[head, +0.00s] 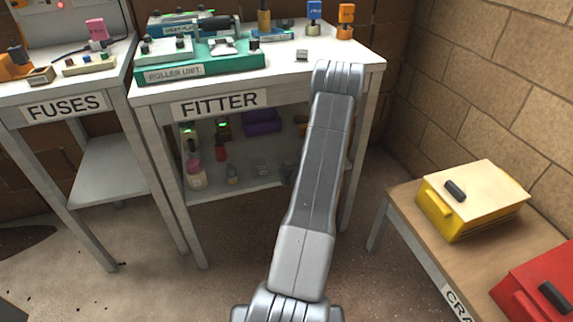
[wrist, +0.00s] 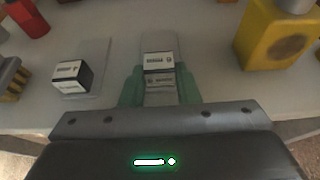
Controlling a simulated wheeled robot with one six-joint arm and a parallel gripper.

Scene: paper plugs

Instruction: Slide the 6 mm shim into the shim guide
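The 6 mm shim (wrist: 158,64) is a small block with a white label that seems to read 6. In the wrist view it stands in the middle, at the near end of a flat grey pad (wrist: 158,42). My gripper (wrist: 160,83) comes in from the bottom, with one teal finger along each side of the block. Both fingers lie close against its sides, and it looks gripped. I cannot tell whether it is clear of the surface. In the head view my arm hides the gripper and the shim. I cannot pick out the shim guide for certain.
In the wrist view another labelled block (wrist: 72,74) stands on a grey pad to the left. A yellow block (wrist: 268,35) stands at right, and a red item (wrist: 28,18) at far left. In the head view the FITTER bench (head: 298,72) has a green roller unit (head: 202,68) on top.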

